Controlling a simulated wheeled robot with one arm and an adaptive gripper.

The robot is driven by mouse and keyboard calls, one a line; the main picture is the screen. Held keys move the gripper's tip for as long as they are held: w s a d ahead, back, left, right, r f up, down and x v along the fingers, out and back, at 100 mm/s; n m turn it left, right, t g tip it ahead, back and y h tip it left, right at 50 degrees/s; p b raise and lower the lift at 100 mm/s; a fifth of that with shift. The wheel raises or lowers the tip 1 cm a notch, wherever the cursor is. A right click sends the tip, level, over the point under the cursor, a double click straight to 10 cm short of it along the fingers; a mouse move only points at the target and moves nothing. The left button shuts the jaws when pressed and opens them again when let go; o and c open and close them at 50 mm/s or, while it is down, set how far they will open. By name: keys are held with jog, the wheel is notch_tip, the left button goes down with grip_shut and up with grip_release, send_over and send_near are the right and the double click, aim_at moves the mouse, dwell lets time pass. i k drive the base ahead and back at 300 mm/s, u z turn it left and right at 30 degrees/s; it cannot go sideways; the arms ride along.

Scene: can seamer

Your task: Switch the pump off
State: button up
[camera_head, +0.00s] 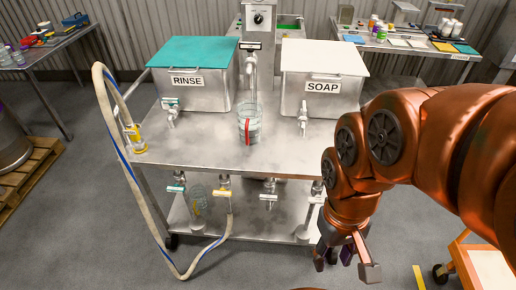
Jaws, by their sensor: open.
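A black rotary knob (258,18) sits on a grey control box at the top middle of the head view, behind the steel table. Small lettering under it is too small to read, so I cannot tell whether it is the pump's switch or which setting it points to. The pump itself is not clearly identifiable. My gripper (346,260) hangs low at the front right of the table, pointing down, with its fingers apart and nothing between them. It is far from the knob and touches nothing visible.
The steel table (200,148) carries a RINSE tank (205,90), a SOAP tank (320,95) and a clear jar (249,128) with a red stripe under a spout. Taps hang below its front edge. A hose (115,130) loops at left. An orange cart (470,262) stands at right.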

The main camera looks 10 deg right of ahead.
aim_at(258, 18)
jog(key=u, duration=0.35)
jog(key=k, duration=0.5)
jog(key=u, duration=1.15)
jog(key=i, duration=0.65)
jog(key=z, duration=0.65)
jog(key=i, duration=0.55)
jog(key=z, duration=0.6)
